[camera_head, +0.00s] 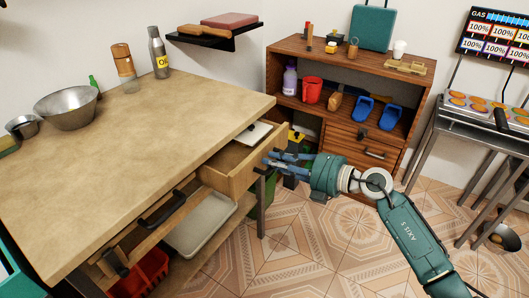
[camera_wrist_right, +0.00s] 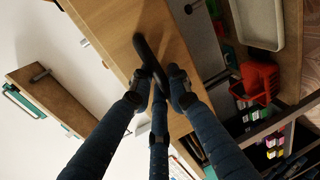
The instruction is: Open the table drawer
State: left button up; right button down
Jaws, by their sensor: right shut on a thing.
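The wooden table (camera_head: 130,130) has a drawer (camera_head: 240,175) at its right end that is pulled partly out. A white flat item (camera_head: 255,132) shows inside it. My right gripper (camera_head: 272,158) is at this drawer's front. In the right wrist view, the fingers of my right gripper (camera_wrist_right: 160,80) are closed around the black handle (camera_wrist_right: 149,52) on the wooden drawer front (camera_wrist_right: 115,35). My left gripper is not in view.
Other black handles (camera_head: 161,209) line the table's front. A pale tray (camera_head: 200,224) and a red crate (camera_head: 143,276) are below. Metal bowls (camera_head: 66,107) and an oil bottle (camera_head: 158,53) stand on top. A wooden cabinet (camera_head: 345,55) is behind. The tiled floor in front is clear.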

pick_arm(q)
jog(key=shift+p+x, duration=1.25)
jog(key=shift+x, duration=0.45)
pick_arm(e)
jog(key=f+v, duration=0.2)
jog(key=v, duration=1.1)
jog(key=shift+s+d+f, duration=0.2)
jog(key=shift+s+f, duration=0.1)
jog(key=shift+f, duration=0.15)
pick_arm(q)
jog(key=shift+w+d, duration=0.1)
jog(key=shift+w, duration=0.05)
pick_arm(e)
jog(key=c, duration=1.7)
grip_release()
jog(key=shift+r, duration=0.1)
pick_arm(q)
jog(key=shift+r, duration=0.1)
pick_arm(e)
jog(key=shift+d, duration=0.1)
jog(key=v, duration=1.1)
jog(key=shift+s+d, duration=0.25)
jog(key=shift+d, duration=0.05)
